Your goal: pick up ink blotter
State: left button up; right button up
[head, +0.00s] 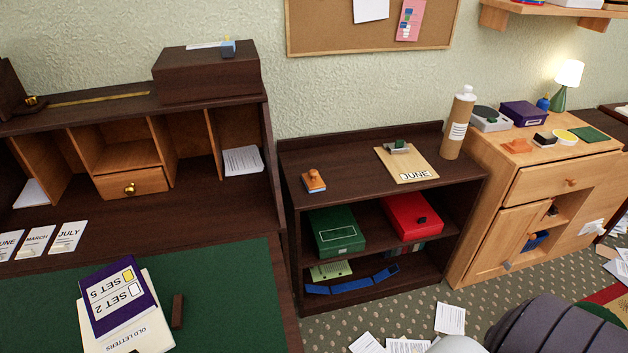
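A small brown-orange block with a round knob handle (313,181) sits on the left part of the top of the low dark shelf (345,176). It looks like the ink blotter, though a hand stamp looks similar at this size. It stands clear of its neighbours. A small black-and-white block (545,140) on the light wood cabinet is too small to name surely. Neither of my grippers is in view.
A clipboard marked JUNE (407,165) and a brown tube bottle (458,122) share the shelf top. A dark desk (283,300) stands left, a light wood cabinet (520,190) right. Papers (450,319) and a dark grey bulky thing (555,325) are on the floor side.

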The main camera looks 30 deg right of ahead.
aim_at(313, 182)
jog(key=l+u, duration=0.4)
jog(key=l, duration=1)
